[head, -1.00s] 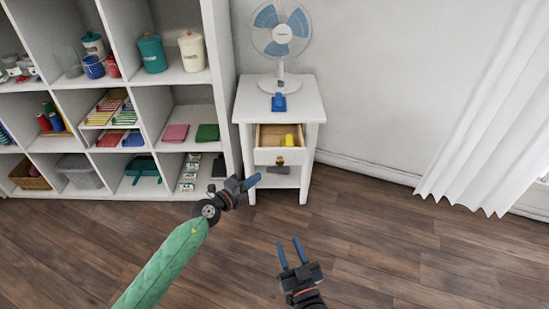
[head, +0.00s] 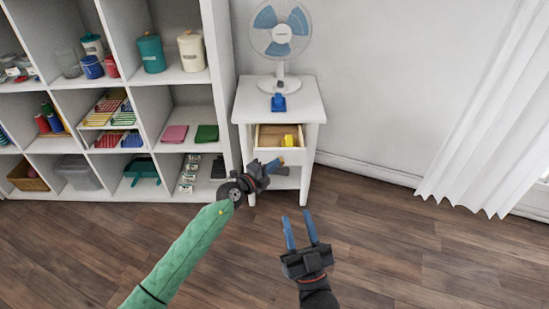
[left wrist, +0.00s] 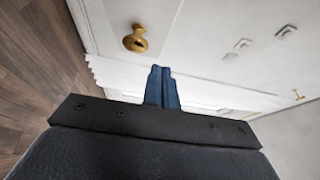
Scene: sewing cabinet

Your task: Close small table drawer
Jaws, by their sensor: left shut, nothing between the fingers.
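The small white table (head: 313,112) stands against the wall, with its drawer (head: 270,137) pulled out. A yellow thing (head: 288,140) lies inside the drawer. My left gripper (head: 275,163) is at the drawer's front, its shut blue fingers covering part of it and hiding the knob in the head view. In the left wrist view, the shut fingers (left wrist: 162,86) point at a white surface beside a round brass knob (left wrist: 135,40). I cannot tell whether they touch it. My right gripper (head: 301,230) is open and empty above the floor, lower and to the right.
A fan (head: 281,32) and a small blue object (head: 278,102) stand on the tabletop. A white shelf unit (head: 222,85) with bins and jars is close on the left. A white curtain (head: 485,110) hangs at the right. The floor between table and curtain is clear.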

